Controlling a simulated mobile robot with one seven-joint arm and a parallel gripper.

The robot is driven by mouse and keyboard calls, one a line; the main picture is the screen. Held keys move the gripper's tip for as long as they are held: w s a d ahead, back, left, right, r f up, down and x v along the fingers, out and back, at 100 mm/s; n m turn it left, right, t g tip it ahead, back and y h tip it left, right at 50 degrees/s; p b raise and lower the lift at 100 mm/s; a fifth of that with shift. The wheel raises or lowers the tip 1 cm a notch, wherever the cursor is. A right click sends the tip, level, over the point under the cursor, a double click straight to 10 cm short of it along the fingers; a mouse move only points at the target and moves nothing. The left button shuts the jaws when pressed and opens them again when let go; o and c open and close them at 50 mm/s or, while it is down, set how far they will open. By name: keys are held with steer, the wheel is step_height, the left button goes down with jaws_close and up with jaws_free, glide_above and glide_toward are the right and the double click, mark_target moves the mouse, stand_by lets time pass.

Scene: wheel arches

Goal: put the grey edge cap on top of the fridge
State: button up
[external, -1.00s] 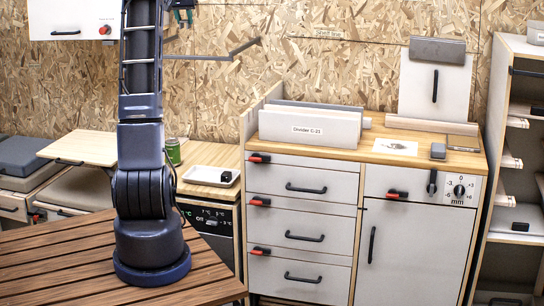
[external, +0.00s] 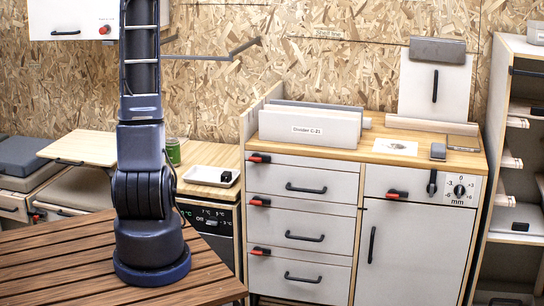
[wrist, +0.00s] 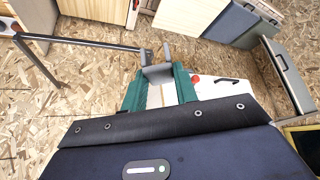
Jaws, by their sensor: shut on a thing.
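The grey edge cap (wrist: 158,73) appears in the wrist view as a small grey piece with two prongs, between the green fingers of my gripper (wrist: 160,88). My gripper is shut on it and holds it in the air; the finger contact is partly hidden. In the external view my gripper and the cap are out of frame above. The fridge (external: 222,218), with a temperature display on its front, stands low to the right of my arm base. Its wooden top (external: 203,191) carries a white tray (external: 207,180) with a small black item.
A green can (external: 173,152) stands by the tray, close to my arm. A drawer cabinet (external: 300,205) with upright dividers (external: 310,128) stands right of the fridge. A small grey block (external: 438,151) lies on its counter. A wall-mounted bar (external: 215,57) juts out above the fridge.

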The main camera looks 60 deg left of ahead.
steer(key=w+a+f+m+t, duration=0.1)
steer(key=w+a+f+m, duration=0.1)
steer(key=w+f, duration=0.85)
steer(key=w+a+f+m+t+h, duration=0.1)
steer(key=w+f, duration=0.6)
steer(key=f, duration=0.7)
steer(key=w+a+f+m+t, duration=0.1)
steer(key=w+a+f+m, duration=0.1)
steer(key=w+f, duration=0.8)
steer(key=w+d+f+m, duration=0.1)
steer(key=w+f, duration=0.2)
steer(key=f, duration=0.7)
steer(key=w+d+f, duration=0.2)
steer(key=w+f, duration=0.1)
steer(key=f, duration=0.8)
steer(key=n+g, duration=0.2)
steer(key=n, duration=0.2)
glide_above(205, 158)
steer(key=s+d, duration=0.1)
steer(key=d, duration=0.2)
steer(key=f, duration=0.2)
steer(key=shift+y, duration=0.4)
steer(key=shift+a+f, duration=0.2)
steer(key=shift+f, duration=4.5)
steer(key=o, duration=0.9)
steer(key=shift+f, duration=0.1)
steer(key=shift+o, duration=0.2)
